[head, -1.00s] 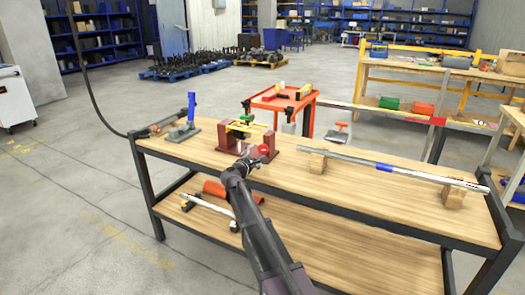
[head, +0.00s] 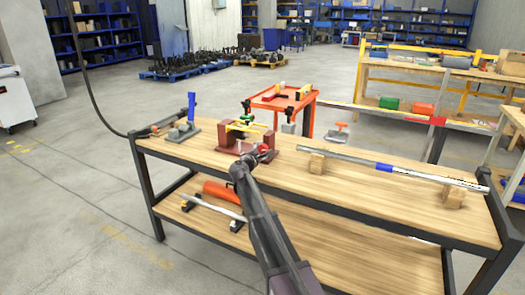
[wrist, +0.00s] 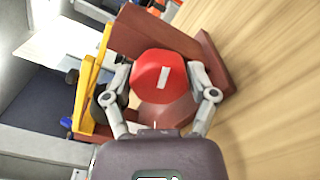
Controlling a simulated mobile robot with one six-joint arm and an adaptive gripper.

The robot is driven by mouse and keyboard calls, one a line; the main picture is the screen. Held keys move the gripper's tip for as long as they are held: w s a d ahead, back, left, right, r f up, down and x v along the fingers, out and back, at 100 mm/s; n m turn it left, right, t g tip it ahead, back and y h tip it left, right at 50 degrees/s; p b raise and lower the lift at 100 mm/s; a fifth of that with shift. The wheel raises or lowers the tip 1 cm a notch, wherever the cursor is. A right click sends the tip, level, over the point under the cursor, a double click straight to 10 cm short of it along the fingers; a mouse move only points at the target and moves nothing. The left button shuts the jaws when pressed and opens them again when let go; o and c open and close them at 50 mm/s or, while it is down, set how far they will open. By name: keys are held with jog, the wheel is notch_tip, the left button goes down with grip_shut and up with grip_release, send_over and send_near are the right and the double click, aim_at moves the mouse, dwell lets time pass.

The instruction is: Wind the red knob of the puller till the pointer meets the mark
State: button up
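The puller has a dark red frame (head: 230,138), with a yellow bar (head: 240,127) across its top, and stands on the left part of the workbench. Its red knob (wrist: 150,88) is large in the wrist view, with a white stripe on its face; in the head view my gripper (head: 262,154) partly covers it. In the wrist view my gripper (wrist: 160,72) has one finger on each side of the knob, close to its rim. I cannot tell whether both fingers press on it. The pointer and the mark cannot be made out.
A blue-handled tool (head: 191,108) stands left of the puller. A long metal bar (head: 345,158) rests on wooden blocks to the right. An orange cylinder (head: 220,190) lies on the lower shelf. The bench top (head: 290,180) in front of the bar is clear.

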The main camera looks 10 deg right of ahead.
jog(key=c, duration=0.4)
jog(key=shift+c, duration=0.2)
jog(key=shift+m, duration=0.8)
jog(key=shift+w, duration=0.1)
jog(key=o, duration=1.1)
jog(key=shift+o, duration=0.2)
